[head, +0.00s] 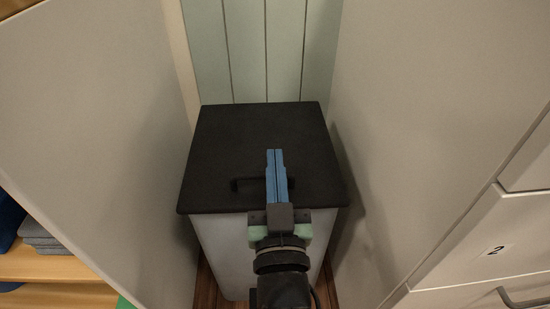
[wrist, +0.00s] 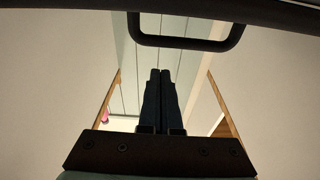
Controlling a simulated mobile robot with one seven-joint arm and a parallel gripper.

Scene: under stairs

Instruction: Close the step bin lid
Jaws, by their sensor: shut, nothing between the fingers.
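The step bin has a pale body (head: 225,255) and a flat black lid (head: 255,130) with a dark bar handle (head: 245,184) near its front edge. In the head view the lid spans the top of the body; whether a gap is left under it I cannot tell. My gripper (head: 274,152) points away from me over the front half of the lid, its blue fingers together and covering part of the handle. In the wrist view the shut, empty fingers (wrist: 160,72) appear apart from the handle (wrist: 188,43), which stands off the dark lid edge (wrist: 80,6).
Pale panels flank the bin closely on the left (head: 100,120) and right (head: 420,110). A light green planked wall (head: 245,50) stands behind. Drawers (head: 490,245) are at the right, and a wooden shelf (head: 50,265) with folded grey cloth (head: 45,233) is at lower left.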

